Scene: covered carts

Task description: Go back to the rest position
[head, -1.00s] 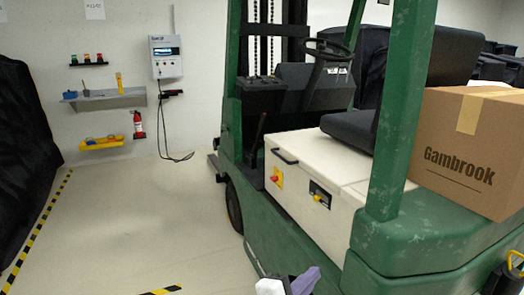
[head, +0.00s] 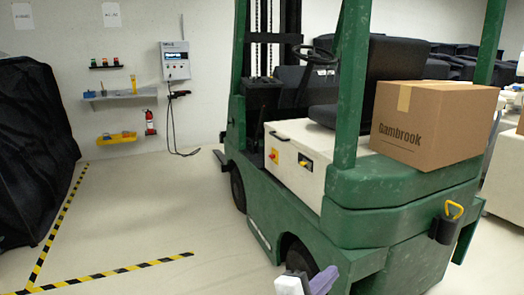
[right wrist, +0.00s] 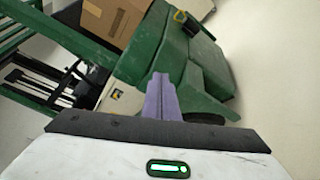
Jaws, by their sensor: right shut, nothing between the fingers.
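My right gripper (head: 308,284) shows at the bottom of the head view, in front of the forklift's rear wheel. Its purple fingers also show in the right wrist view (right wrist: 161,97), pressed together with nothing between them. In both views it appears apart from the forklift. My left gripper is not in view.
A green forklift (head: 375,208) fills the middle and right, with a Gambrook cardboard box (head: 432,125) on its rear. A black covered cart (head: 35,150) stands at left. A wall charger (head: 175,62) hangs behind. The floor (head: 150,215) between, edged by striped tape, is clear.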

